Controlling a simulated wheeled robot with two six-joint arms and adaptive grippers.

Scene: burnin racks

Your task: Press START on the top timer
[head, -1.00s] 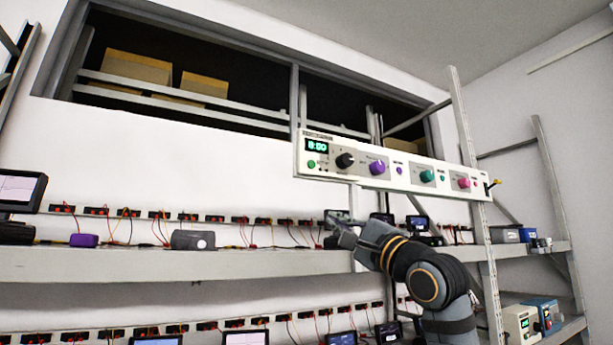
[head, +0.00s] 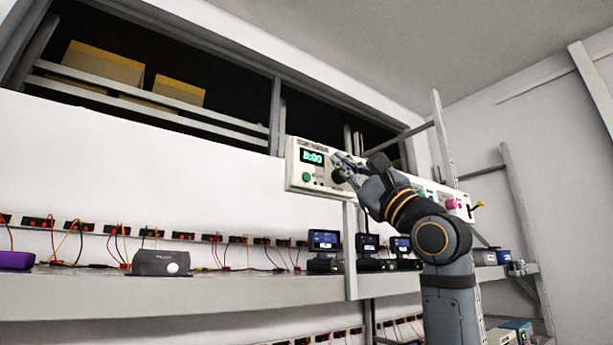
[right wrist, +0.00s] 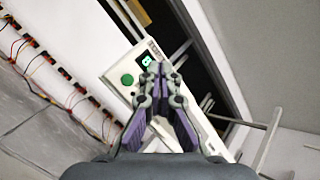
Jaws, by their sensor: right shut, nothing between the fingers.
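The top timer (head: 294,182) is a long pale panel fixed to the rack. Its green display (head: 312,157) reads 8:00, and a round green button (head: 306,177) sits below it. My right gripper (head: 340,168) is shut and empty, in front of the panel just right of the display and button. It covers the black knob and part of the panel to its right. In the right wrist view the shut fingertips (right wrist: 155,68) lie right of the green button (right wrist: 127,79) and just below the display (right wrist: 147,60). I cannot tell whether they touch the panel. My left gripper is not in view.
A rack post (head: 350,250) stands below the panel. A pink knob (head: 452,204) shows farther right. Cardboard boxes (head: 103,65) stand above.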

